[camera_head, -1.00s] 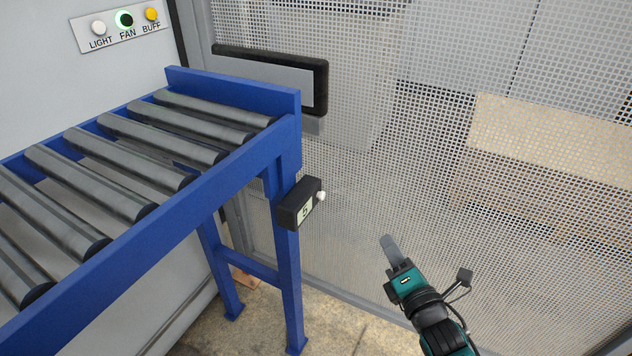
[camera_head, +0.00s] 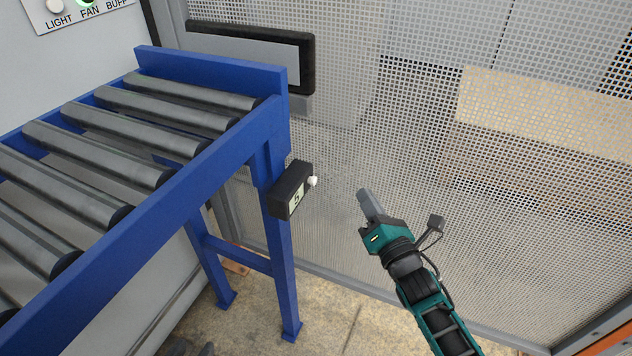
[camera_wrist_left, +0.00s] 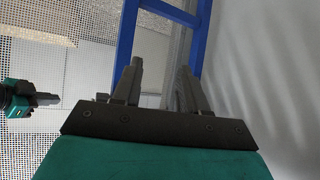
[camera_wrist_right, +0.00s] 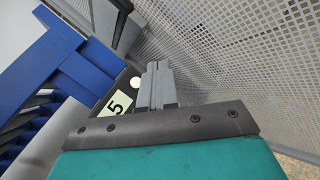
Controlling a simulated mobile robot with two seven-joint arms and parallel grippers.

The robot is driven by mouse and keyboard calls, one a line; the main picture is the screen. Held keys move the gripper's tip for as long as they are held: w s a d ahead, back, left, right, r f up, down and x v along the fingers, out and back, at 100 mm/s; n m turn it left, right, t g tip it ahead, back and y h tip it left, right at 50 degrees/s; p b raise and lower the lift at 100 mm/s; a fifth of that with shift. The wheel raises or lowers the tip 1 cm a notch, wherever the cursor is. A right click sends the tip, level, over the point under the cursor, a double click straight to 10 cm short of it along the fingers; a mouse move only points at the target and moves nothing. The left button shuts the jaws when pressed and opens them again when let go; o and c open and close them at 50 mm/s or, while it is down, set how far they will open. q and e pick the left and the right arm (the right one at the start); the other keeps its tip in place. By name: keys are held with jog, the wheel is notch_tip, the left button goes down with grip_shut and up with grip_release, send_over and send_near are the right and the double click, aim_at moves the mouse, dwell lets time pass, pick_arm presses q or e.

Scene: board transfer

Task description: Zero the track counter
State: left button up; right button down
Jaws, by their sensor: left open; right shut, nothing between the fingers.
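The track counter (camera_head: 289,190) is a small black box on the end leg of the blue roller track (camera_head: 186,190). Its pale display reads 5, and a white button (camera_head: 313,181) sticks out of its right side. In the right wrist view the display (camera_wrist_right: 118,104) and the button (camera_wrist_right: 135,82) show just left of the fingers. My right gripper (camera_head: 363,194) is shut and empty, to the right of the button and slightly lower in the head view, apart from it. My left gripper (camera_wrist_left: 157,75) is open and empty in the left wrist view, with blue frame bars beyond it.
A mesh fence (camera_head: 400,130) stands behind the counter and my right gripper. A panel (camera_head: 75,12) with LIGHT, FAN and BUFF buttons is at the top left. The floor (camera_head: 330,325) right of the track's leg is bare.

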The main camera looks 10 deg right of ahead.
aim_at(313, 180)
pick_arm(q)
jog(key=shift+w+d+f+b, duration=0.2)
jog(key=shift+d+b, duration=0.15)
jog(key=shift+b, duration=0.25)
jog(key=shift+w+d+f+b, duration=0.1)
jog(key=shift+w+d+b, duration=0.1)
jog(key=shift+d+b, duration=0.3)
pick_arm(e)
jog(key=w+a, duration=0.4)
jog(key=a, duration=0.2)
pick_arm(q)
jog(key=shift+a, duration=0.15)
pick_arm(e)
jog(key=shift+w, duration=0.1)
pick_arm(q)
jog(key=shift+a, duration=0.15)
jog(key=shift+s+f, duration=0.15)
jog(key=shift+f, duration=0.05)
jog(key=shift+r, duration=0.1)
pick_arm(e)
jog(key=shift+a, duration=0.1)
